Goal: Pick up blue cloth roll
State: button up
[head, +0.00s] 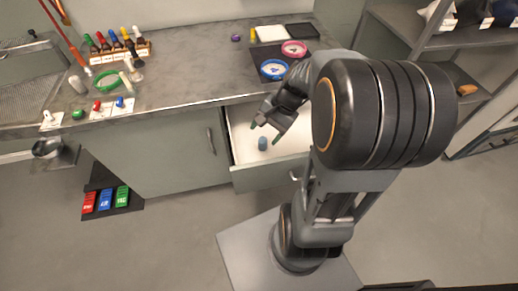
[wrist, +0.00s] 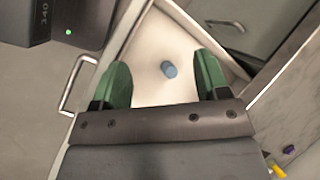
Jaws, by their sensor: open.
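The blue cloth roll (head: 262,143) stands as a small blue cylinder on the white floor of an open drawer (head: 262,177). In the wrist view the roll (wrist: 169,69) lies ahead of my gripper, roughly between the lines of the two green fingertips. My gripper (head: 265,132) is over the drawer with its fingers apart and empty. In the wrist view the open gripper (wrist: 162,80) has bare drawer floor between its fingers. The fingers appear apart from the roll.
The drawer's walls and front panel surround the roll, with a handle (wrist: 74,85) on the front. The countertop (head: 180,90) above holds several bottles, a green ring (head: 107,80), and blue (head: 273,69) and pink (head: 294,48) round items. Shelving (head: 430,50) stands at the right.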

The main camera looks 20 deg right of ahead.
jog(key=w+d+f+m+t+y+b, duration=0.35)
jog(key=d+f+m, duration=0.4)
jog(key=f, duration=0.35)
jog(key=m+t+y+b, duration=0.2)
jog(key=m+t+b, duration=0.1)
jog(key=m, duration=0.3)
send_near(266, 140)
jog(key=shift+m+t, duration=0.35)
jog(key=x, duration=0.4)
jog(key=shift+s+a+f, duration=0.15)
jog(key=shift+s+f, duration=0.05)
jog(key=shift+b+x, duration=0.55)
jog(key=shift+x, duration=3)
jog(key=c, duration=1)
